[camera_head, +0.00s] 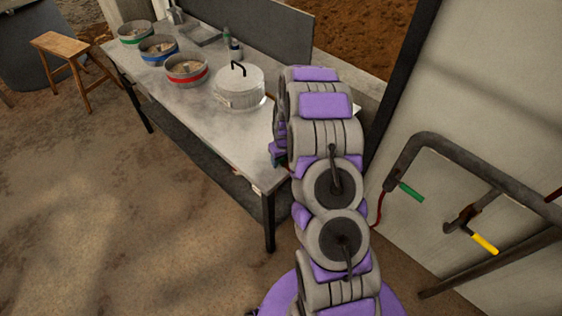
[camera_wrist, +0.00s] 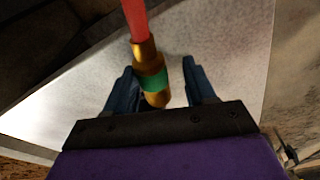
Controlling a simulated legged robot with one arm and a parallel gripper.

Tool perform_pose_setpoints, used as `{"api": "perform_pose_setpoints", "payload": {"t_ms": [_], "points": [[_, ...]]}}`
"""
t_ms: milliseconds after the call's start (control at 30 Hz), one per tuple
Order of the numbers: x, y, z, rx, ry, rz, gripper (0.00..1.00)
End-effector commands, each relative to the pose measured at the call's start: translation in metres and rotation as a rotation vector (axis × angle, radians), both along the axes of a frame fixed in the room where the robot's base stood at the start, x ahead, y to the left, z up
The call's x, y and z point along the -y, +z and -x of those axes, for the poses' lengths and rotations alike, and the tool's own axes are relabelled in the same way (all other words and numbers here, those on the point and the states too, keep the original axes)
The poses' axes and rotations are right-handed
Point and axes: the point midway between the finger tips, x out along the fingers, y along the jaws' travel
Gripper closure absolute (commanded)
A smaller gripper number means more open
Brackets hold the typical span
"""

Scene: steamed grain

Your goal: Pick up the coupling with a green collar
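The coupling (camera_wrist: 152,80) is a brass piece with a green collar on the end of a red hose (camera_wrist: 136,18). In the wrist view it lies between the two blue fingers of my gripper (camera_wrist: 159,68), close to the left finger. A gap shows between it and the right finger, so my gripper is open. Whether the left finger touches it I cannot tell. In the head view my gripper (camera_head: 277,157) is at the table's right end, partly hidden by my arm, and the coupling cannot be made out clearly there.
The table (camera_head: 215,122) holds a lidded pot (camera_head: 240,92) and steamers banded red (camera_head: 187,77), blue (camera_head: 158,52) and green (camera_head: 135,37). A pipe (camera_head: 455,150) with green (camera_head: 411,191) and yellow (camera_head: 485,243) valve handles stands right. A stool (camera_head: 62,45) stands far left.

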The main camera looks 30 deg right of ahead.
Motion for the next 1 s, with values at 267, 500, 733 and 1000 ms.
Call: {"api": "perform_pose_setpoints", "payload": {"t_ms": [267,500,733,1000], "points": [[0.002,0.000,0.000,0.001,-0.003,-0.001,0.73],[-0.006,0.001,0.000,0.000,-0.003,0.008,0.96],[0.000,0.001,0.000,0.001,-0.002,0.002,1.00],[0.002,0.006,0.000,0.002,-0.003,-0.002,1.00]]}}
